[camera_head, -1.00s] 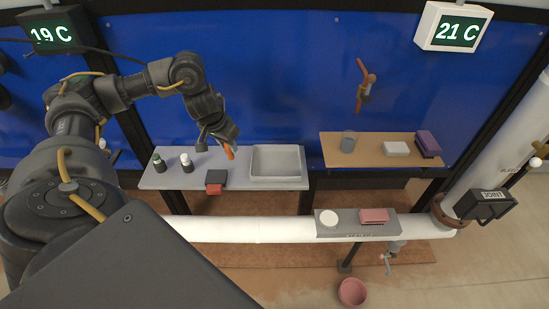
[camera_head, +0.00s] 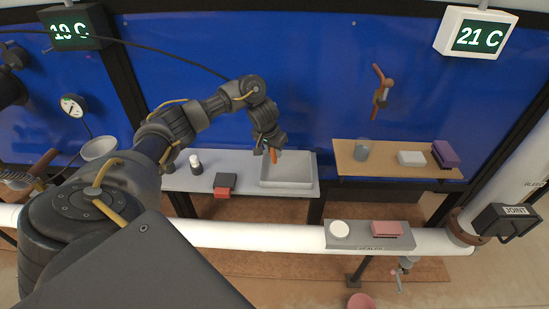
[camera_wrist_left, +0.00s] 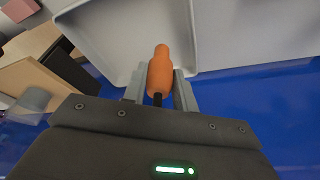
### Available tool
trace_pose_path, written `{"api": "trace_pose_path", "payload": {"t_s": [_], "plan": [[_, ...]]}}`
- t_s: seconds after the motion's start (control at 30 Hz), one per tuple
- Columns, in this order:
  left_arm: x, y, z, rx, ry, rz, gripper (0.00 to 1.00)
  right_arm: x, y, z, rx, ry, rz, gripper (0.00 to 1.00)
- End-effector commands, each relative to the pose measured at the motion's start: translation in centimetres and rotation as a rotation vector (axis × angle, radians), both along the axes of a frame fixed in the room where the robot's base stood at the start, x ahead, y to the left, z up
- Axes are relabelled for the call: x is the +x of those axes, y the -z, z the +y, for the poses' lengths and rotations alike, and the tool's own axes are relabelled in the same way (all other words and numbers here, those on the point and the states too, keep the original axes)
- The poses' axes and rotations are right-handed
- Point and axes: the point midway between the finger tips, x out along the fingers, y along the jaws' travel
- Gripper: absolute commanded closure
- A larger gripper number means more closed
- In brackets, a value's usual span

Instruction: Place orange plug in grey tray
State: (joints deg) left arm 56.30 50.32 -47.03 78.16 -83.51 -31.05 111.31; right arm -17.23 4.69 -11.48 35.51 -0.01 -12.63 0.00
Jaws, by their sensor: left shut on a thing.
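The orange plug (camera_head: 273,156) is held by my left gripper (camera_head: 266,150), above the left part of the grey tray (camera_head: 313,172). In the left wrist view the plug (camera_wrist_left: 161,72) sits upright in the picture between the two fingers of the left gripper (camera_wrist_left: 159,88), its rounded end pointing away from the wrist. The tray (camera_wrist_left: 110,35) lies beyond it there, its corner and walls visible. I cannot tell how high the plug is above the tray floor. My right gripper is in no view.
Left of the tray on the grey shelf are a black and red block (camera_head: 223,186) and a white-capped bottle (camera_head: 195,164). A wooden shelf (camera_head: 385,172) to the right holds a cup (camera_head: 362,149), a white block (camera_head: 411,158) and a purple block (camera_head: 445,153). A white pipe (camera_head: 260,236) runs in front.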

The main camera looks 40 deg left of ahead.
Motion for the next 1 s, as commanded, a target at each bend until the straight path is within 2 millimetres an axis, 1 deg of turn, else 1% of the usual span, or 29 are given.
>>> {"api": "trace_pose_path", "payload": {"t_s": [0.03,0.1,0.2,0.67,0.7,0.83,1.0], "plan": [[0.3,1.0,-0.3,-0.005,-0.001,0.003,0.94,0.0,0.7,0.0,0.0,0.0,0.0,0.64],[0.2,2.3,-0.2,-0.003,0.0,0.006,0.94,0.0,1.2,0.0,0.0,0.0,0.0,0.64],[0.2,3.2,-0.2,-0.002,-0.001,0.005,0.94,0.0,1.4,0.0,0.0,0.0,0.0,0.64],[0.2,3.8,-0.1,-0.002,-0.001,0.003,0.94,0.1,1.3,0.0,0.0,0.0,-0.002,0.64],[0.2,3.8,-0.1,-0.001,-0.001,0.002,0.67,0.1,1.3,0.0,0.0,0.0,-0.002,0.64],[0.2,3.8,-0.1,-0.001,0.0,0.002,0.5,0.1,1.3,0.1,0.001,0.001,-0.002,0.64],[0.2,3.8,-0.1,-0.001,0.0,0.002,0.5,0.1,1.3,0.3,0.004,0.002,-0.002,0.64]]}}
